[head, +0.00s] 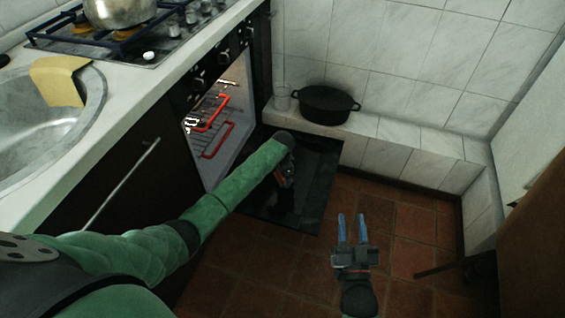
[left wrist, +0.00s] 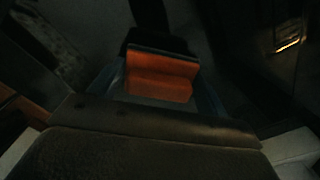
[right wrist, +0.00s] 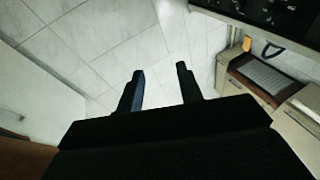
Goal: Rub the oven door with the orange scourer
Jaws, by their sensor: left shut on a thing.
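The oven door (head: 318,185) is a dark panel folded down over the floor, in front of the lit oven opening. My left gripper (head: 287,178) is over the door, partly hidden by my green arm. In the left wrist view it is shut on the orange scourer (left wrist: 160,78), a small block with a dark layer at its far side. I cannot tell whether the scourer touches the door. My right gripper (head: 352,228) is open and empty above the tiled floor; its two fingers (right wrist: 160,90) also show apart in the right wrist view.
The oven (head: 222,120) is open, with red-edged racks inside. A yellow cloth (head: 59,80) hangs at the sink. The floor (head: 400,240) around my right gripper is clear.

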